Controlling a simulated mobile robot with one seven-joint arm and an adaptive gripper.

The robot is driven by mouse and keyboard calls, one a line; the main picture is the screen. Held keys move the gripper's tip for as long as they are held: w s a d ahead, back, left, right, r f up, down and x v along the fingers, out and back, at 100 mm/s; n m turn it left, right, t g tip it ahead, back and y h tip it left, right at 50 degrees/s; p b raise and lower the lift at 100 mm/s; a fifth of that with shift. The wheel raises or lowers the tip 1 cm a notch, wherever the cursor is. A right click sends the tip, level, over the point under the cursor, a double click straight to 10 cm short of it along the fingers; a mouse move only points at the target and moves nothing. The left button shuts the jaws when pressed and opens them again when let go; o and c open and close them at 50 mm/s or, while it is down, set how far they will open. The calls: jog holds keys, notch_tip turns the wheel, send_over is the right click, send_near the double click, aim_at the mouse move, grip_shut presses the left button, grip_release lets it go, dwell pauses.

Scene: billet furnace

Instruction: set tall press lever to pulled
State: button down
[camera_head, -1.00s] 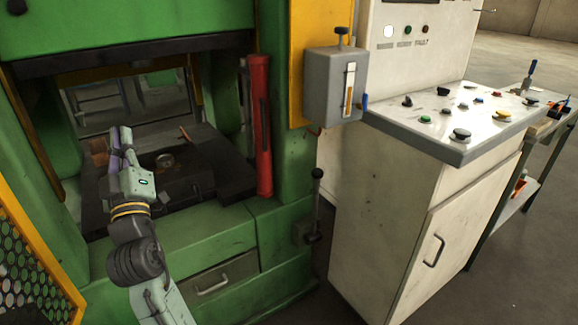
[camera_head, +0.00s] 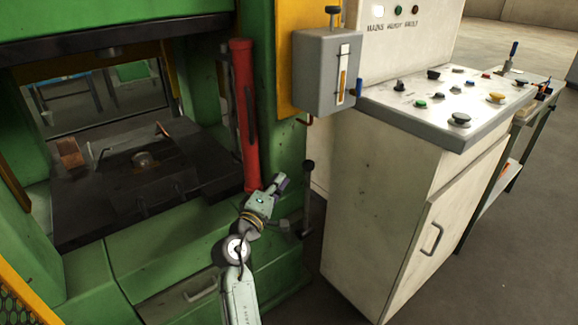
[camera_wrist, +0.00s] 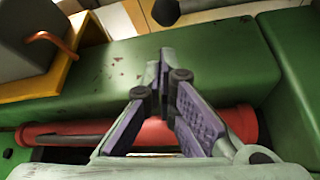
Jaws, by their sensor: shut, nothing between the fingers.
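The tall press lever (camera_head: 308,190) is a thin, upright rod with a black knob, at the right side of the green press. Its lower end is near my arm in the head view. My gripper (camera_head: 281,183) is just left of the rod, below the knob's height, and appears apart from it. In the wrist view a black knob (camera_wrist: 166,12), which looks like the lever's, shows at the top edge, beyond the fingertips. My gripper's purple-padded fingers (camera_wrist: 164,88) are shut and empty there.
A red cylinder (camera_head: 243,115) stands on the press left of my gripper. A grey box (camera_head: 325,75) with a gauge hangs above the lever. The white control cabinet (camera_head: 385,200) stands to the right. The press bed (camera_head: 80,210) lies left.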

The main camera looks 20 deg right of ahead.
jog(key=p+x, duration=0.1)
jog(key=x, duration=0.8)
jog(key=shift+w+d+p, duration=0.25)
jog(key=shift+w+p, duration=0.05)
jog(key=shift+p, duration=0.1)
